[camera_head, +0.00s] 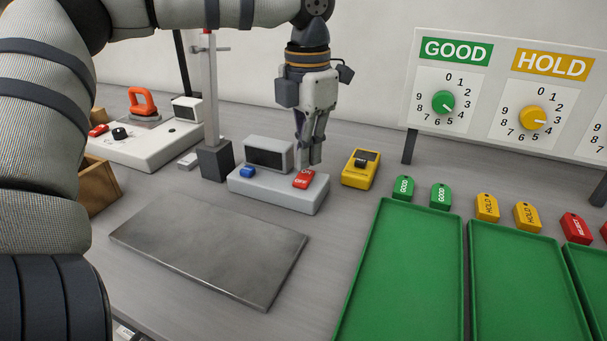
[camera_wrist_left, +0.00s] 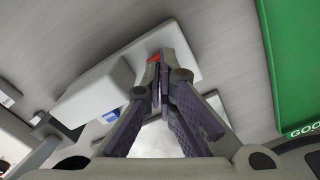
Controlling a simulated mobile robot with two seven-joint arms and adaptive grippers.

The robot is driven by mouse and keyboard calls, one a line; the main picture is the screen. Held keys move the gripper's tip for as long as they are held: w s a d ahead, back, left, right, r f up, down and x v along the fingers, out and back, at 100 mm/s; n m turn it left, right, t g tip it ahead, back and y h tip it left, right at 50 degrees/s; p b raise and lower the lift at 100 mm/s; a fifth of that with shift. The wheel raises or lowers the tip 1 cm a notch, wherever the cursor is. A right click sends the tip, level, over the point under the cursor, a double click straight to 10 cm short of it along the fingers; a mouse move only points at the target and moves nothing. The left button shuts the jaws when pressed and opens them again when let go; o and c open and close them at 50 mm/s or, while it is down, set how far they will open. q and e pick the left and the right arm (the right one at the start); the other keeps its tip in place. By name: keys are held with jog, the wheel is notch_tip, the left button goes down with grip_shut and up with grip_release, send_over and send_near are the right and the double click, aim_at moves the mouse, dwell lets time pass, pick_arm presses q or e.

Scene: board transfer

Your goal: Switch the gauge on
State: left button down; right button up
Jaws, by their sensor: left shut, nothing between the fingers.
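The gauge (camera_head: 275,193) is a light grey box on the table with a dark, blank screen (camera_head: 267,158), a blue button (camera_head: 247,172) and a red ON/OFF rocker switch (camera_head: 303,179). My left gripper (camera_head: 311,163) points down with its fingers together and empty, right at the back end of the red switch. I cannot tell whether the fingertips touch it. In the left wrist view the closed fingers (camera_wrist_left: 164,80) partly cover the red switch (camera_wrist_left: 153,58), and the pale gauge body (camera_wrist_left: 185,45) lies behind them. My right gripper is not in view.
A yellow meter (camera_head: 360,170) stands just right of the gauge. A post on a dark block (camera_head: 215,160) stands to its left. A grey metal plate (camera_head: 210,250) lies in front. Green trays (camera_head: 400,270) and coloured tags are at the right, below the GOOD/HOLD dial board (camera_head: 470,85).

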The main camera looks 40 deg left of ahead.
aim_at(307, 172)
pick_arm(q)
jog(key=shift+f, duration=0.95)
dwell(0.3)
jog(key=shift+r, duration=3.55)
